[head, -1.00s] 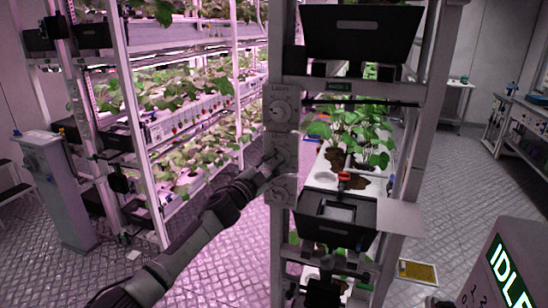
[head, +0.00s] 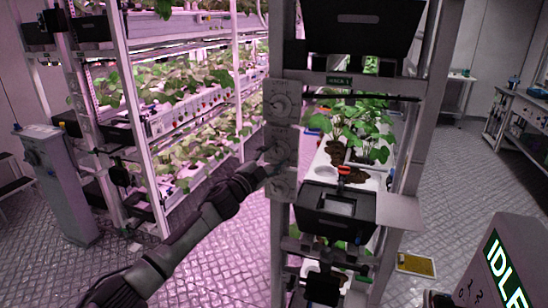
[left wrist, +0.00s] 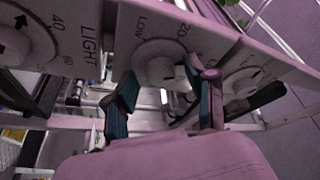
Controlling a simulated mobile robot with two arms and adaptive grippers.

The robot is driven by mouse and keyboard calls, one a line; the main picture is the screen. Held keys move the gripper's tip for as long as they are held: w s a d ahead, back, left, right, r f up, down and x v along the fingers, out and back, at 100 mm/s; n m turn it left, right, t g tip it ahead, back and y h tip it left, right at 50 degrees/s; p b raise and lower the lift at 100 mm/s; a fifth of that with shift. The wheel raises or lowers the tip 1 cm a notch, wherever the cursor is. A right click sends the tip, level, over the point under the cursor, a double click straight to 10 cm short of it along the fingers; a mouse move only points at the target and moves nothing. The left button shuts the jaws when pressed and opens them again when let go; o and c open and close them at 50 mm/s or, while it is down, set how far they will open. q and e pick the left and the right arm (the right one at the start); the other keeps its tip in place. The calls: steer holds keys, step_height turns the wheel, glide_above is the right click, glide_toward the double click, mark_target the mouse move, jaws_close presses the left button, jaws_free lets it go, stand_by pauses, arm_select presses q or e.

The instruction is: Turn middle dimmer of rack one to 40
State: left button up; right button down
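The rack post carries a grey panel with three dimmers. The middle dimmer (head: 279,145) is partly covered by my left gripper (head: 271,160) in the head view. In the left wrist view the middle dimmer (left wrist: 160,66) has a pale round knob, with LOW and 20 readable on its dial; its pointer is hidden. My left gripper (left wrist: 163,75) has its dark fingers apart, one on each side of the knob. The right finger is very close to the knob, and I cannot tell whether it touches. A gap shows beside the left finger. My right gripper is not in view.
The upper dimmer (head: 279,104) and lower dimmer (head: 281,187) sit close above and below. The rack sign (head: 340,81) appears to read RACK 1. Plants (head: 362,128) stand behind the post. A box marked IDLE (head: 505,268) stands at lower right.

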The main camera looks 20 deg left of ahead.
arm_select(q)
steer(key=v, duration=1.2)
